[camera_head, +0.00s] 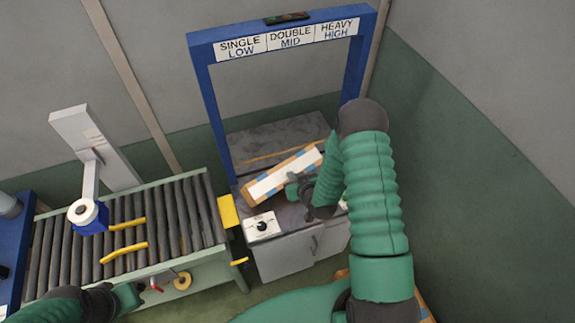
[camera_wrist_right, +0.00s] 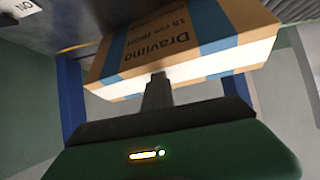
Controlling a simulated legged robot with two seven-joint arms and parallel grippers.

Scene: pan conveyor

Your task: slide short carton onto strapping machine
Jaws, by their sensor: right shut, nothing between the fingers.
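The short carton (camera_head: 270,185) is brown cardboard with a white top and blue bands. It lies at an angle on the grey top of the strapping machine (camera_head: 275,135), at its blue arch. In the right wrist view the carton (camera_wrist_right: 195,45) shows its printed side, "Dravimo". My right gripper (camera_head: 300,188) is shut and empty at the carton's near side. Its fingertips (camera_wrist_right: 158,82) overlap the carton's lower edge in the wrist view; I cannot tell whether they touch. My left gripper (camera_head: 128,294) is at the lower left, away from the carton; its jaws are unclear.
The roller conveyor (camera_head: 185,225) with yellow guides stands left of the machine, with a tape head above it. A dial box (camera_head: 262,227) sits at the machine's near left corner. The arch's blue posts (camera_head: 212,125) bound the opening. A green wall is close on the right.

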